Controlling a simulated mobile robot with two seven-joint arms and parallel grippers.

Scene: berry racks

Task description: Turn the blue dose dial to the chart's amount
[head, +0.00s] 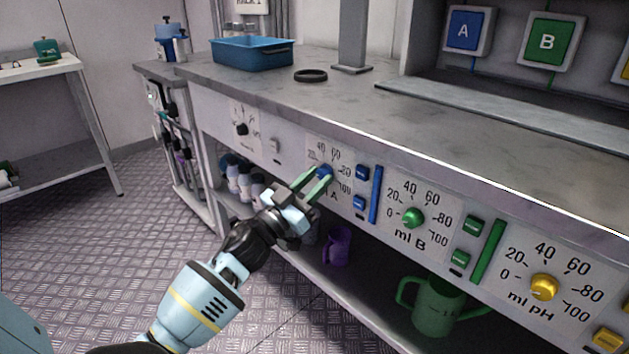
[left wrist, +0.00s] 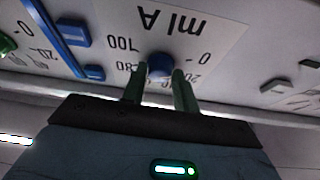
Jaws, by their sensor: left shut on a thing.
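The blue dose dial (head: 324,172) sits on the front panel of the bench, in a white scale plate marked from 0 to 100 and labelled ml A. It also shows in the left wrist view (left wrist: 160,65), where the picture is upside down. My left gripper (head: 322,180) is at the dial, shut on it, with one green finger on each side (left wrist: 160,85). The fingers and palm hide part of the scale, and the dial's pointer cannot be made out. No chart with an amount can be read. My right gripper is not in view.
To the right are a green dial (head: 413,217) for ml B and a yellow dial (head: 544,287) for ml pH. Blue buttons (head: 361,173) and a blue bar (head: 375,195) are close beside the blue dial. A purple jug (head: 337,246) and a green jug (head: 438,307) stand on the shelf below.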

